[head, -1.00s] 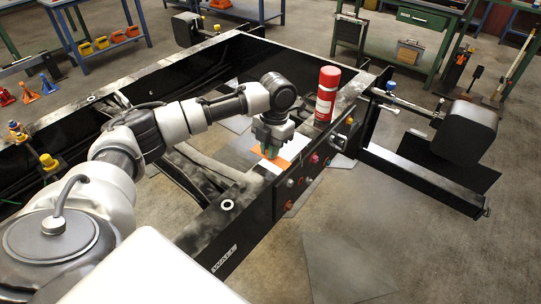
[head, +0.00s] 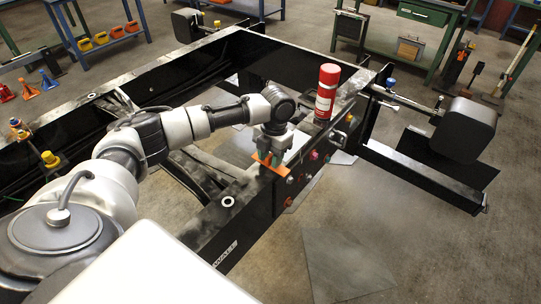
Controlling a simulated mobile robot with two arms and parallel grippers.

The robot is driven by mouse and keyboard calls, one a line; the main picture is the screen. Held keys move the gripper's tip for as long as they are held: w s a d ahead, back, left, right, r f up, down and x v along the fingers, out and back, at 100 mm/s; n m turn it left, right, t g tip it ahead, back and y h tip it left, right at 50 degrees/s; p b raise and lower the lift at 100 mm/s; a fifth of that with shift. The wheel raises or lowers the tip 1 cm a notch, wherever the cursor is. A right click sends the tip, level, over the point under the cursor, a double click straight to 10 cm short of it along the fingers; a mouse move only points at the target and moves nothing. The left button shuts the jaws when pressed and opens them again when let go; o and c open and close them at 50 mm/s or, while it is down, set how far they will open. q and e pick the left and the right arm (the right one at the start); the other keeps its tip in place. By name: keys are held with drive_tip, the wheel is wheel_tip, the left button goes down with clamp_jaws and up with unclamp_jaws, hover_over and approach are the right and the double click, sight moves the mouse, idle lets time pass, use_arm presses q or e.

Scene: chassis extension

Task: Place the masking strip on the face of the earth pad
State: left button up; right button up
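My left gripper (head: 270,156) points down over the near chassis rail, left of the red-and-white can. A thin orange strip (head: 280,170), which looks like the masking strip, lies across its fingertips and sticks out on both sides. The fingers look shut on it, with a small green patch between them. The strip is at the rail's top edge; I cannot tell whether it touches the rail. A white sheet (head: 297,146) lies on the rail just right of the gripper. I cannot make out the earth pad; the gripper may hide it. My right gripper is not in view.
A red-and-white can (head: 326,92) stands on the rail close to the right of the gripper. Red and dark fittings (head: 314,155) stick out of the rail's outer face. A black bracket arm (head: 420,178) extends right. The floor in front is mostly clear.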

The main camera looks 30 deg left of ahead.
use_arm(q)
drive_tip(key=shift+r, duration=0.1)
wheel_tip(320, 180, up, 12)
drive_tip(key=w+b, duration=0.1)
drive_tip(key=b, duration=0.1)
drive_tip(key=shift+w+b, duration=0.3)
drive_tip(key=shift+w, duration=0.1)
